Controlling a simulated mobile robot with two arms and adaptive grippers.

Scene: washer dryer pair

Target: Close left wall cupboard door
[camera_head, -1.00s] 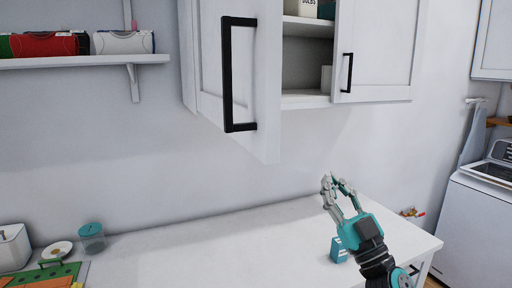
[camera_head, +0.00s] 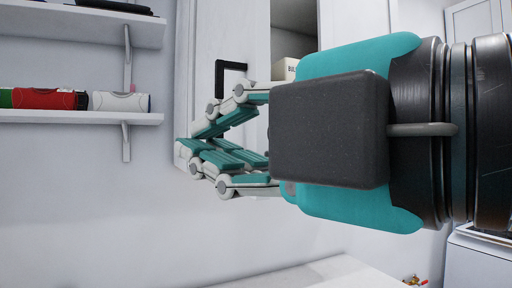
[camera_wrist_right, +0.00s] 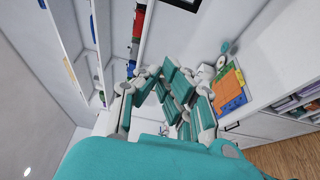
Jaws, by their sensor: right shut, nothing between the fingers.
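The left wall cupboard door (camera_head: 236,32) is white with a black bar handle (camera_head: 232,66). It stands open, with the cupboard's inside (camera_head: 294,28) showing to its right. My right gripper (camera_head: 186,152) comes in from the right, in front of the door's lower part, its fingers pointing left and shut with nothing between them. In the right wrist view the fingers (camera_wrist_right: 166,72) also come together, empty. My left gripper is not in view.
Wall shelves (camera_head: 60,118) at left hold a red item (camera_head: 45,99) and a white one (camera_head: 120,101). A box (camera_head: 290,70) stands inside the cupboard. A white counter (camera_head: 320,274) lies below, and a washer or dryer (camera_head: 470,262) is at lower right.

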